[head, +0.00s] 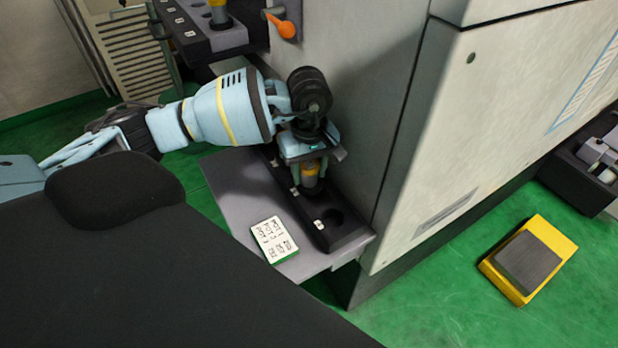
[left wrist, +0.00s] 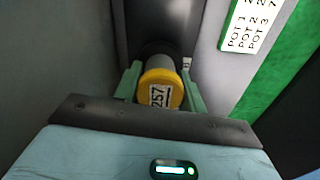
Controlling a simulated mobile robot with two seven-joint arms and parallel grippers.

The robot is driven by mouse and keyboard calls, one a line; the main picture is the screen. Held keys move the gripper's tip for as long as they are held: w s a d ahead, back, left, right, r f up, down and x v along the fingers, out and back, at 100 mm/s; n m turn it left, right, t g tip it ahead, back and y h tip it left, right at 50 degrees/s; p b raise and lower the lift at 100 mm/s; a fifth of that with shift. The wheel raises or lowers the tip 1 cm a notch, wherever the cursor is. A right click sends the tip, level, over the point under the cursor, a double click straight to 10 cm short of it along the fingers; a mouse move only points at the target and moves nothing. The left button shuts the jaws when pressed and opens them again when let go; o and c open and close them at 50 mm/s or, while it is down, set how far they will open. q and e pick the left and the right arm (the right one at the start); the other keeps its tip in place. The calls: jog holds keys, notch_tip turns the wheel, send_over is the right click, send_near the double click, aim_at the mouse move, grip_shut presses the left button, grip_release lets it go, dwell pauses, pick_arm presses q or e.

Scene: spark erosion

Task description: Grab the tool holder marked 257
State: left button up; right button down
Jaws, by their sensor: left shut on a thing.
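The tool holder marked 257 (left wrist: 161,90) shows in the left wrist view as a grey cylinder with a yellow end and a white label. In the head view the holder's orange-yellow body (head: 310,176) shows below my left gripper (head: 309,172). My left gripper (left wrist: 157,88) has its green fingers on both sides of the holder and is shut on it. The holder is at the black rack (head: 345,232) on the grey shelf (head: 225,172). Its lower end is hidden, so I cannot tell if it is still seated. My right gripper is not in view.
A white card with POT lines (head: 273,238) lies on the shelf, left of the rack. The rack has an empty round hole near its front end. The machine wall (head: 395,120) stands close on the right. A yellow pedal (head: 528,260) sits on the green floor.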

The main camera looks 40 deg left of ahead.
aim_at(309, 162)
pick_arm(q)
jog(key=shift+r, duration=0.15)
jog(key=shift+c, duration=0.2)
jog(key=shift+w+r, duration=0.1)
jog(key=shift+r, duration=0.2)
notch_tip(309, 162, up, 2)
jog(key=shift+r, duration=0.25)
jog(key=s+d+r+b, duration=0.1)
jog(key=s+d, duration=0.2)
jog(key=s, duration=1.3)
jog(key=shift+r+b, duration=0.3)
jog(key=shift+r, duration=0.05)
